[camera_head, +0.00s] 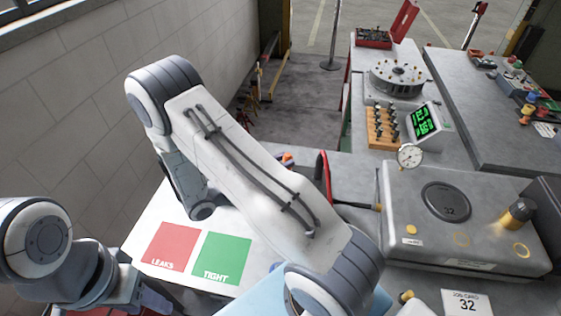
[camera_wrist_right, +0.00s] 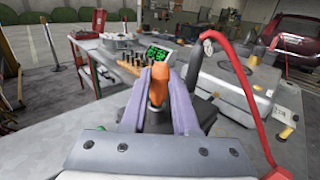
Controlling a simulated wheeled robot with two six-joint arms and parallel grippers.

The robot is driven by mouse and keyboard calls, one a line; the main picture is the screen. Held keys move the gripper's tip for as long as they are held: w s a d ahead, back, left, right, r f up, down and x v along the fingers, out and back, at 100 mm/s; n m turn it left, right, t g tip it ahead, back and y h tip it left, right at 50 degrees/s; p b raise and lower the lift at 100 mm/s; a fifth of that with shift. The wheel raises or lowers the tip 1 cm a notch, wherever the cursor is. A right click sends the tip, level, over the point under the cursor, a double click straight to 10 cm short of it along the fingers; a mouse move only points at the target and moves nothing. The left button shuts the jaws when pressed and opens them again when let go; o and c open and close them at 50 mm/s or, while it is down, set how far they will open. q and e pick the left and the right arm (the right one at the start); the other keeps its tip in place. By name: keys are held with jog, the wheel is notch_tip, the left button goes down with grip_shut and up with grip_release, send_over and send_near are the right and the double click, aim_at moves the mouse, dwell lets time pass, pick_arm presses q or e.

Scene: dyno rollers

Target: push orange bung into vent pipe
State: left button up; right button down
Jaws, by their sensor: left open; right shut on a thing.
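An orange bung (camera_wrist_right: 158,84) stands between the fingertips of my right gripper (camera_wrist_right: 160,88) in the right wrist view, and the gripper is shut on it. In the head view a small orange piece (camera_head: 287,157) shows past my right arm, which hides most of that gripper. A dark part lies just below the bung between the fingers; I cannot tell what it is. I cannot make out the vent pipe for certain. My left gripper (camera_head: 150,299) is at the lower left of the head view, open, beside the white board with the red and green squares.
The grey test box (camera_head: 408,210) with a black disc and a dial gauge (camera_head: 410,156) stands at the right. A curved red bar (camera_wrist_right: 238,75) rises right of the right gripper. Red LEAKS (camera_head: 170,246) and green TIGHT (camera_head: 222,257) squares are clear.

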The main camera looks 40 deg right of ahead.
jog(key=shift+f+b, duration=0.4)
jog(key=shift+f, duration=0.25)
dwell(0.3)
jog(key=c, duration=0.6)
grip_release()
jog(key=a+b, duration=0.3)
jog(key=a, duration=0.6)
jog(key=s+a+r+m+y, duration=0.2)
jog(key=s+a+m+y, duration=0.3)
jog(key=s+a+y, duration=0.3)
jog(key=s+a+r+m+t+y, duration=0.1)
jog(key=s+a+r+m+y, duration=0.2)
jog(key=s+a+m+y, duration=0.2)
jog(key=s+a+y, duration=0.3)
jog(key=a+y, duration=0.3)
jog(key=shift+s+a, duration=0.2)
jog(key=shift+a, duration=0.15)
